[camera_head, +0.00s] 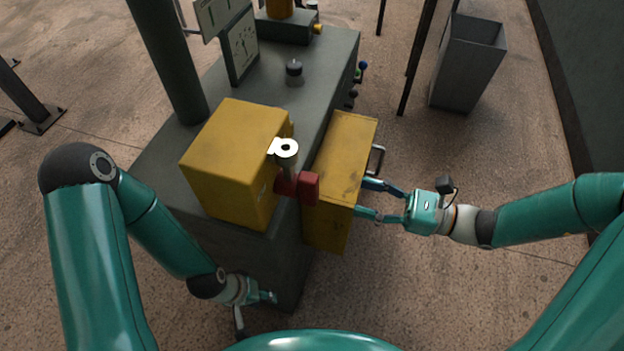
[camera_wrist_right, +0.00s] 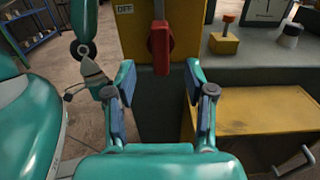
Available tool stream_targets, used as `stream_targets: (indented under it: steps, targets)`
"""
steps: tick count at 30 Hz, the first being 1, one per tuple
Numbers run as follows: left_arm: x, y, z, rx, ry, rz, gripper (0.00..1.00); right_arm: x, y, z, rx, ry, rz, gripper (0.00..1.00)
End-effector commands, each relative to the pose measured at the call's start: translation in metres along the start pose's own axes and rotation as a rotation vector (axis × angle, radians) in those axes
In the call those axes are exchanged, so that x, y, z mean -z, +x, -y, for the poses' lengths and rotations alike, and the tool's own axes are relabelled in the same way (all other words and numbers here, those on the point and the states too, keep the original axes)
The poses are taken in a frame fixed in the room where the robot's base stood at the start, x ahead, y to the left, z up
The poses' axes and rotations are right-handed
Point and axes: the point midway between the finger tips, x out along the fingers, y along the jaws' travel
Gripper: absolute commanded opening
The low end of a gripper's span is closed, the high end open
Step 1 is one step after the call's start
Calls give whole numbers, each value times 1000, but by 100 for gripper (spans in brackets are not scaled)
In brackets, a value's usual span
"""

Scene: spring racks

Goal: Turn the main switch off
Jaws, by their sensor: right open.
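The main switch has a red handle (camera_head: 298,187) at the front right side of a yellow box (camera_head: 235,150) on the grey cabinet. In the right wrist view the red handle (camera_wrist_right: 160,42) is in front of the yellow face, with an OFF label (camera_wrist_right: 125,9) to its upper left. My right gripper (camera_head: 366,197) is open and empty, to the right of the handle and apart from it. In its wrist view the handle shows beyond and above the gap between the fingers (camera_wrist_right: 160,78). My left gripper (camera_head: 270,297) is low by the cabinet's front; its fingers are too small to read.
A second yellow box (camera_head: 345,150) with a metal handle (camera_head: 376,160) juts from the cabinet's right side, close to my right fingers. A grey post (camera_head: 165,60) stands behind left. A dial gauge (camera_head: 243,48) and dark knob (camera_head: 294,70) sit on the cabinet top (camera_head: 325,70). A grey bin (camera_head: 467,65) stands back right.

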Motion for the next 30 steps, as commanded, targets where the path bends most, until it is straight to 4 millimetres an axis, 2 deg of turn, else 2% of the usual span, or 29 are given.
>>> stream_targets:
  steps: [1,9,15,21,30]
  targets:
    - [0,-2,-1,0,0,0,40,-1,13,-2,-9,1,1,54]
    - [0,-8,-3,0,0,0,40,-1,71,-2,-8,0,-1,54]
    - [0,-12,-4,0,0,0,40,0,102,-2,-6,-1,-1,54]
    - [0,-13,-5,0,0,0,40,0,116,-1,-2,-1,-1,54]
    - [0,-13,-5,0,0,0,40,1,117,-1,-2,-1,-1,54]
